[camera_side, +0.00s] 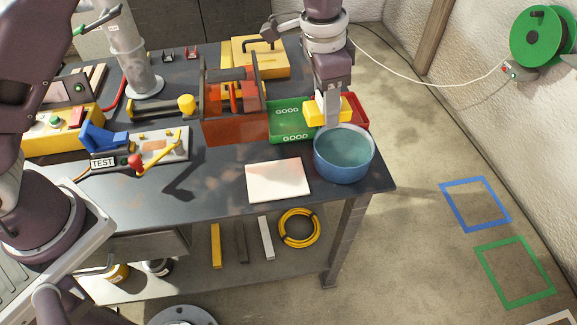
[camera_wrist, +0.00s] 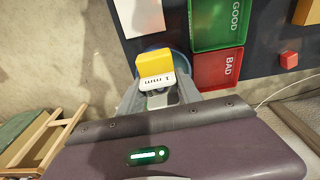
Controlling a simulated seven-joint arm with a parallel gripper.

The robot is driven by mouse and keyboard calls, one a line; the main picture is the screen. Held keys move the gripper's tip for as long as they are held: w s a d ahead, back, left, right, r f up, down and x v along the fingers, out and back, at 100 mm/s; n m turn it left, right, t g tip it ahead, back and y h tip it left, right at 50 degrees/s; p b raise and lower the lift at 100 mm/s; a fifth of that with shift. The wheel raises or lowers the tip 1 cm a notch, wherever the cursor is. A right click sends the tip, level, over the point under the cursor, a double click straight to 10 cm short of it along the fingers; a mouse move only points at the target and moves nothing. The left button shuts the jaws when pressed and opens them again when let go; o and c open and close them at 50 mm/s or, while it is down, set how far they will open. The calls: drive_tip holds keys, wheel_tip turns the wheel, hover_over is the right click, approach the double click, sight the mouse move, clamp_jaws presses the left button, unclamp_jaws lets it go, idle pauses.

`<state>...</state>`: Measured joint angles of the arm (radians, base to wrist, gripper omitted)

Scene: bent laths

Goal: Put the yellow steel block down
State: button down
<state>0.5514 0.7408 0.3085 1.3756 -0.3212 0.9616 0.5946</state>
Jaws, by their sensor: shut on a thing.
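The yellow steel block (camera_side: 345,108) is in my gripper (camera_side: 329,116), held in the air at the bench's right end. In the side view it overlaps the back rim of the blue water tub (camera_side: 344,168) and the trays behind. In the wrist view the yellow block (camera_wrist: 152,62) sits between the fingertips of my gripper (camera_wrist: 158,88), with a white marked piece at its near side. One finger covers the block's middle in the side view. The exact height of the block above the tub and trays is unclear.
A green GOOD tray (camera_side: 287,133) and a red BAD tray (camera_wrist: 217,70) stand behind the tub. A white pad (camera_side: 278,181) lies left of the tub. An orange-red fixture (camera_side: 235,128) stands left of the trays.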

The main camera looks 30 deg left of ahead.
wheel_tip(320, 180, up, 4)
hover_over(281, 181)
wheel_tip(281, 181, down, 18)
drive_tip(key=shift+a, duration=0.15)
drive_tip(key=shift+f, duration=0.15)
drive_tip(key=c, duration=0.8)
unclamp_jaws()
